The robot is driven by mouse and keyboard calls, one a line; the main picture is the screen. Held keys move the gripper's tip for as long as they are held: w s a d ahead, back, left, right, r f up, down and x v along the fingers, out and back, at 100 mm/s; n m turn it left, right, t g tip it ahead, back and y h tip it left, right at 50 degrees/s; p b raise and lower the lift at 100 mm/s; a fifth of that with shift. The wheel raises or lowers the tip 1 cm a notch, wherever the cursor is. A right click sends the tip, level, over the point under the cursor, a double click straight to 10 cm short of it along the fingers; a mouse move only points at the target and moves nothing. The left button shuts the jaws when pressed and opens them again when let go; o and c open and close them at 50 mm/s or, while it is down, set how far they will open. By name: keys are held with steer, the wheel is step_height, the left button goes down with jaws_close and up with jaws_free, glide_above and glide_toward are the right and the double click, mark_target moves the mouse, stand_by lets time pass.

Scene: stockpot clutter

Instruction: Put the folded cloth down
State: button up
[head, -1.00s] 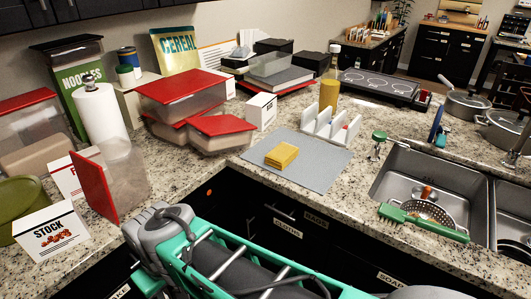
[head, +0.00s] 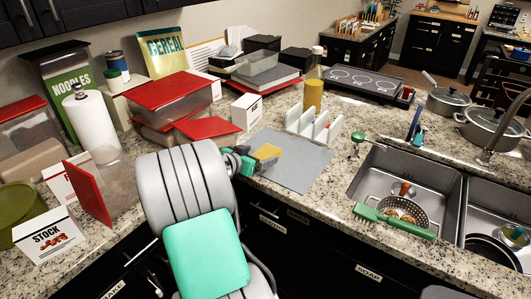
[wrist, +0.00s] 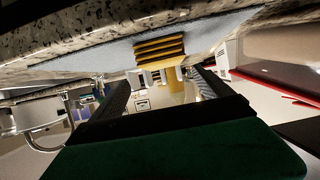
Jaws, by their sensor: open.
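The folded cloth (head: 266,152) is yellow and lies flat on a grey mat (head: 300,162) on the counter. In the wrist view, which looks turned over, the cloth (wrist: 160,48) shows as stacked yellow layers ahead of my fingers. My gripper (head: 254,163) is low at the near left side of the cloth, by the counter edge, and partly covers it in the head view. In the wrist view my gripper (wrist: 158,80) has its two dark fingers apart, with nothing held between them. I cannot tell whether a finger touches the cloth.
A white rack (head: 313,127) stands behind the mat, with an oil bottle (head: 314,82) behind it. Red-lidded boxes (head: 172,95) and a small white box (head: 247,107) are to the left. The sink (head: 375,180) with a colander (head: 402,207) is at right. The mat's right part is clear.

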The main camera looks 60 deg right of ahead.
mark_target(265, 153)
steer(key=x, duration=0.2)
steer(key=p+x, duration=0.1)
steer(key=x, duration=0.1)
steer(key=f+x, duration=0.1)
steer(key=x, duration=0.1)
steer(key=shift+w+d+p, duration=0.2)
steer(key=shift+w+p, duration=0.15)
steer(key=c, duration=1.6)
steer(key=shift+r, duration=0.1)
